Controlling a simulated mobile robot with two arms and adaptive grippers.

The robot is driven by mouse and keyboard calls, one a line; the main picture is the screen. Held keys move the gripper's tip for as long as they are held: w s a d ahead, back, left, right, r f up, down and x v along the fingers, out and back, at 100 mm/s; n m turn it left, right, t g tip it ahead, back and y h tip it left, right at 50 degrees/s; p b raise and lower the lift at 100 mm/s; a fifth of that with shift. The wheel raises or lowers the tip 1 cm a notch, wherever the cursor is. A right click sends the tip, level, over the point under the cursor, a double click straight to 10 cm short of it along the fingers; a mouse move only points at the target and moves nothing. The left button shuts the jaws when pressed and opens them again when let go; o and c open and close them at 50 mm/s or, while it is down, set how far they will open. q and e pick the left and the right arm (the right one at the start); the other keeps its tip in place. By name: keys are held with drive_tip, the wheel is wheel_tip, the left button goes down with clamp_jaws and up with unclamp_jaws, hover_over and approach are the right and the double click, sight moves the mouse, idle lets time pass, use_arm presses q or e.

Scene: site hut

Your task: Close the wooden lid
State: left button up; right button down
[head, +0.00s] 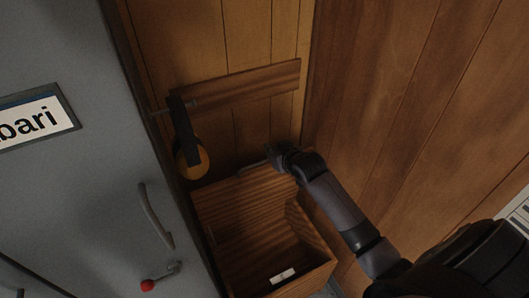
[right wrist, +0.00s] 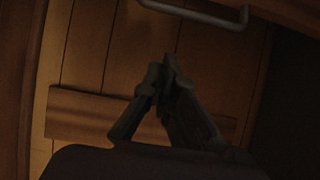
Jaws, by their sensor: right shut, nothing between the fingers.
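The wooden lid (head: 235,192) stands raised at the back of an open wooden box (head: 318,258) in the head view. A grey bar handle (head: 250,165) shows at the lid's top edge; a grey handle (right wrist: 205,17) also shows at the top of the right wrist view. My right gripper (head: 273,154) is shut and empty, just behind the lid's upper edge and close to the handle. In the right wrist view its fingertips (right wrist: 168,64) are together, apart from the handle. I cannot tell whether it touches the lid. My left gripper is out of view.
A grey cabinet (head: 85,190) with a handle stands close on the left. Ear defenders (head: 190,155) hang from a wooden rail (head: 245,88) on the back wall. A panelled wall (head: 400,90) bounds the right side. A small white item (head: 283,276) shows at the box's front.

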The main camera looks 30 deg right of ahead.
drive_tip(key=p, duration=0.3)
hover_over(263, 166)
wheel_tip(263, 166, down, 6)
drive_tip(key=shift+r, duration=0.2)
drive_tip(key=shift+s+f, duration=0.1)
drive_tip(key=shift+s, duration=0.2)
drive_tip(key=shift+w+f, duration=0.1)
